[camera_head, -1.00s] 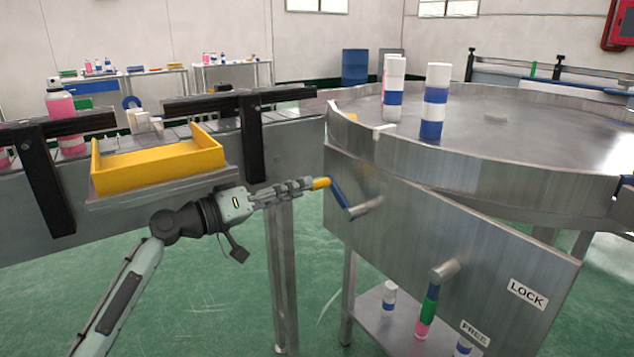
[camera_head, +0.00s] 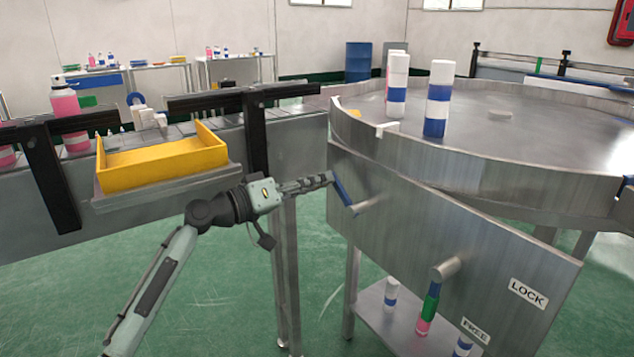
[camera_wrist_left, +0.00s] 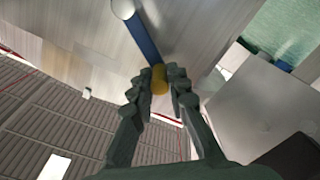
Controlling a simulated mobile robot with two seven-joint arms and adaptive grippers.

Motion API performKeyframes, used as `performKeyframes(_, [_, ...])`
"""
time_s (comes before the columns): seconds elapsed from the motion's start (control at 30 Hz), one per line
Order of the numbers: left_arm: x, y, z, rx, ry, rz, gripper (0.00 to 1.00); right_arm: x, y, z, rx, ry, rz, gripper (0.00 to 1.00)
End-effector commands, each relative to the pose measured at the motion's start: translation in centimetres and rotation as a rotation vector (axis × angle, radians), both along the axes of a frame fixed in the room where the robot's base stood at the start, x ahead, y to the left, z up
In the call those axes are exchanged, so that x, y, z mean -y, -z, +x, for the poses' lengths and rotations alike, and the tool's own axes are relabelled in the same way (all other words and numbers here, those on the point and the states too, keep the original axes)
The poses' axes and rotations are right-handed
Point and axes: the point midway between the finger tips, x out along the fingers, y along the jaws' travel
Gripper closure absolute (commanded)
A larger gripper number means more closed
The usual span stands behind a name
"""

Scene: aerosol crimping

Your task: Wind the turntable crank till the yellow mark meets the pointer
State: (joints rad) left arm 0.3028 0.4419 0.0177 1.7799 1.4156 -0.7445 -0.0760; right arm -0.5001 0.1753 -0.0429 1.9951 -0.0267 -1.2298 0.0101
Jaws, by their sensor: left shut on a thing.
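The turntable (camera_head: 560,120) is a large steel disc with a raised rim. Its crank has a blue arm (camera_head: 341,190) on the steel front panel, slanting up and left from its hub. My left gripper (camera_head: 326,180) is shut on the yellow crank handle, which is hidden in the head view. The wrist view shows the yellow handle (camera_wrist_left: 159,79) between the fingers. A small yellow patch (camera_head: 354,113), seemingly the mark, lies inside the near-left rim. A pale piece on the rim (camera_head: 386,128), possibly the pointer, sits right of it, apart. My right gripper is not in view.
Blue-and-white cans (camera_head: 437,98) stand on the turntable. A green-gripped lever (camera_head: 432,297) hangs near the FREE label (camera_head: 475,331); the LOCK label (camera_head: 527,293) is to its right. A yellow tray (camera_head: 165,166) sits left of the crank. Cans stand on the shelf below.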

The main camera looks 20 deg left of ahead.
Motion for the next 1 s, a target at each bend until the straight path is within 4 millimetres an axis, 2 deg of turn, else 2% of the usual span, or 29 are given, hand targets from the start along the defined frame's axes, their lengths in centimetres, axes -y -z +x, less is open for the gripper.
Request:
performKeyframes(0.57, [-0.3,0.5,0.2,-0.039,0.0,-0.047,1.0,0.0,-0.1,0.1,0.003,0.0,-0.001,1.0])
performKeyframes(1.0, [-1.1,3.0,0.8,-0.229,-0.005,-0.287,1.0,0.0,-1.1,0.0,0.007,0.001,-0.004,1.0])
